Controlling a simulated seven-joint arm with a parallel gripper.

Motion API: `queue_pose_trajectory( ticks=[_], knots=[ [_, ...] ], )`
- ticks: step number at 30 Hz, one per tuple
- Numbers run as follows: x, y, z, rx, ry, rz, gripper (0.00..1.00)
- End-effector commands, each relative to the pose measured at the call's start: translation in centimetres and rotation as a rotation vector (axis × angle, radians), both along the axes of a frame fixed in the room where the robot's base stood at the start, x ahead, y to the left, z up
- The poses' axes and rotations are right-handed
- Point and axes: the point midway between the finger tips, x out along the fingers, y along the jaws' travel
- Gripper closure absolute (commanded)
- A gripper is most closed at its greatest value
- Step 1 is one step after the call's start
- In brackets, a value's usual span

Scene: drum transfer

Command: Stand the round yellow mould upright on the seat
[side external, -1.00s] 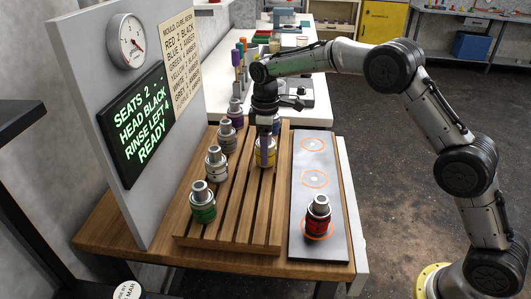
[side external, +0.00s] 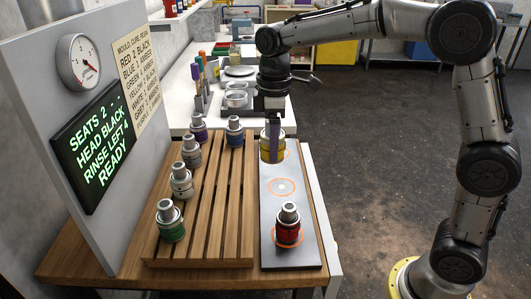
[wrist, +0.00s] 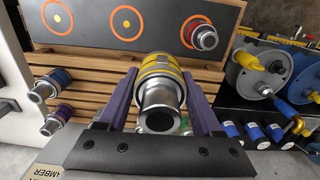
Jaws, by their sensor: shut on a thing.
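The middle seat ring (side external: 281,187) is empty. A red mould (side external: 288,228) stands on the near seat.
The slatted wooden rack (side external: 200,235) left of the plate holds several moulds, including a green one (side external: 171,225) and a blue one (side external: 234,130). A display (side external: 92,145) reads "SEATS 2 - -, HEAD BLACK, RINSE LEFT 4, READY". A cure-resin chart (side external: 138,72) hangs beside it.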

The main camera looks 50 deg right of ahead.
Motion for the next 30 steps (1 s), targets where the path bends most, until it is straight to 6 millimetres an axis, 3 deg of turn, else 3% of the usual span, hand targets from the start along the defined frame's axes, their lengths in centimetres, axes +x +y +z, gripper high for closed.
queue_pose_trajectory(
  ticks=[3,9,17,23,30],
  knots=[
    [-1.5,-0.6,-1.3,-0.001,0.011,0.047,1.00],
    [-6.1,-3.9,-3.1,-0.002,0.020,0.055,1.00],
    [-10.1,-6.6,-3.8,0.000,0.018,-0.002,1.00],
    [-8.6,-7.4,-4.3,-0.001,0.009,-0.023,1.00],
    [-3.3,-7.8,-6.7,-0.001,0.011,-0.022,1.00]
  ],
)
